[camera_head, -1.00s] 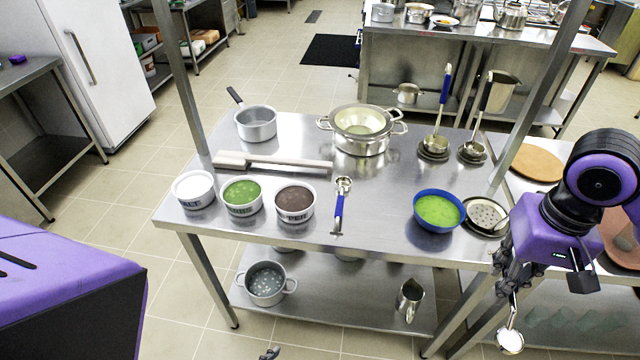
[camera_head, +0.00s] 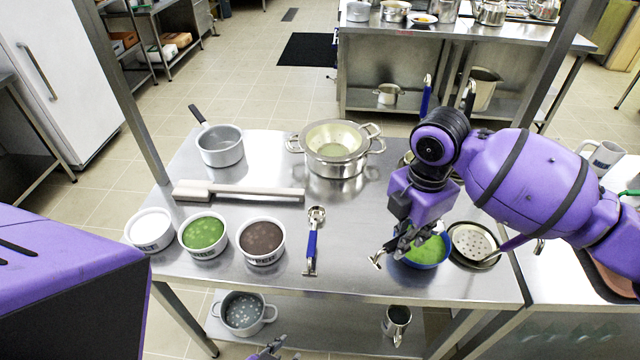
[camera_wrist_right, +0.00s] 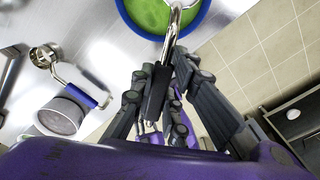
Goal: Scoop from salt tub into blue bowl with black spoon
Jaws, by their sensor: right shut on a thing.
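The salt tub (camera_head: 148,232) is white with white contents and stands leftmost in the row of tubs. The blue bowl (camera_head: 446,250) holds green contents at the table's front right; it also shows in the wrist view (camera_wrist_right: 203,22). My right gripper (camera_head: 402,244) is over the bowl's left side and hides part of it. It is shut on the black spoon, whose black handle (camera_wrist_right: 157,92) sits between the fingers in the wrist view. The spoon's metal neck reaches over the bowl there; its scoop is out of frame. Only the tips of my left gripper (camera_head: 268,350) show at the bottom edge.
A green-filled tub (camera_head: 203,236) and a pepper tub (camera_head: 261,241) stand beside the salt. A blue-handled utensil (camera_head: 312,245) lies right of them. A long pale bar (camera_head: 245,192), a saucepan (camera_head: 219,147) and a pot (camera_head: 336,165) are behind. A perforated plate (camera_head: 474,243) is right of the bowl.

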